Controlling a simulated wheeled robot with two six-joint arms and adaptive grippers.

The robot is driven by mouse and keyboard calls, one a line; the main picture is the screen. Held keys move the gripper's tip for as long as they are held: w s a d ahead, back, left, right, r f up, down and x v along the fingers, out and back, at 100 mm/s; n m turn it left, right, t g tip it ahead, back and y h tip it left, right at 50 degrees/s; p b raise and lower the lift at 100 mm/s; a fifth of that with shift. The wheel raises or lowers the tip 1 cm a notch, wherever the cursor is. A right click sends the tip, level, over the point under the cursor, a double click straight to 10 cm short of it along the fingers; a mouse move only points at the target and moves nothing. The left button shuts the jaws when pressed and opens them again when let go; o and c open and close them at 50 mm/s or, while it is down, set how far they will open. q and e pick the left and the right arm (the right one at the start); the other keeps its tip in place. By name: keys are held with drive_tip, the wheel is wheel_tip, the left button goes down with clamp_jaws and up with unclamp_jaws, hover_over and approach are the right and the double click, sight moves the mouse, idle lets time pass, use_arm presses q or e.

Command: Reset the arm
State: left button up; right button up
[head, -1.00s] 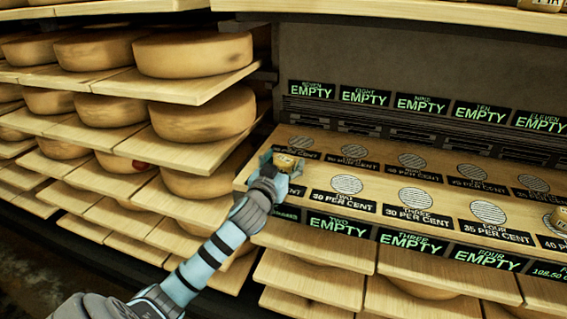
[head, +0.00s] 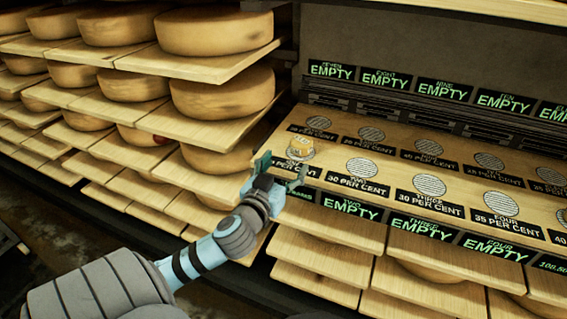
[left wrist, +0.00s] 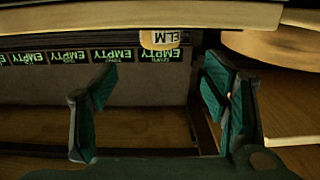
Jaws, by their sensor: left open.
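My left gripper (head: 281,170) is open and empty in the head view, at the front edge of the slanted wooden display board (head: 395,172). A small yellow block (head: 301,146) stands on the board at the front-left spot, just beyond the fingers and apart from them. In the left wrist view the two green fingers (left wrist: 165,110) are spread wide with nothing between them. A pale yellow block with dark letters (left wrist: 160,39) shows beyond them in that view. My right gripper is not in view.
Shelves with large cheese wheels (head: 215,92) stand close on the left. Round striped discs (head: 429,185) with percentage labels line the board, and "EMPTY" signs (head: 352,208) run along its front. Wooden planks (head: 325,233) jut out below. Open floor shows at lower left.

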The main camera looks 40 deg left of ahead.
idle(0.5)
use_arm(q)
drive_tip(key=s+d+f+m+g+h, duration=0.1)
drive_tip(key=s+d+f+g, duration=0.1)
drive_tip(key=s+f+g, duration=0.35)
drive_tip(key=s+d+f+g, duration=0.25)
drive_tip(key=s+f, duration=0.35)
drive_tip(key=f, duration=0.4)
drive_tip(key=s+d+f+m+g+h+p, duration=0.1)
drive_tip(key=s+d+f+m+g+h, duration=0.1)
drive_tip(key=s+d+f+g, duration=0.25)
drive_tip(key=s+d+f+m+g+h+p, duration=0.1)
drive_tip(key=s+d+f+m+h, duration=0.15)
drive_tip(key=s+d, duration=0.35)
drive_tip(key=s+a+f+n+p, duration=0.1)
drive_tip(key=s+a+f+p, duration=0.25)
drive_tip(key=f+p, duration=0.6)
drive_tip(key=s+f+g+p, duration=0.1)
drive_tip(key=s+f+p, duration=0.1)
drive_tip(key=s+p, duration=0.6)
drive_tip(key=s, duration=0.5)
drive_tip(key=shift+s+f+g+y+p, duration=0.25)
drive_tip(key=shift+f+g+y+p, duration=0.05)
drive_tip(key=shift+f+g+y, duration=0.1)
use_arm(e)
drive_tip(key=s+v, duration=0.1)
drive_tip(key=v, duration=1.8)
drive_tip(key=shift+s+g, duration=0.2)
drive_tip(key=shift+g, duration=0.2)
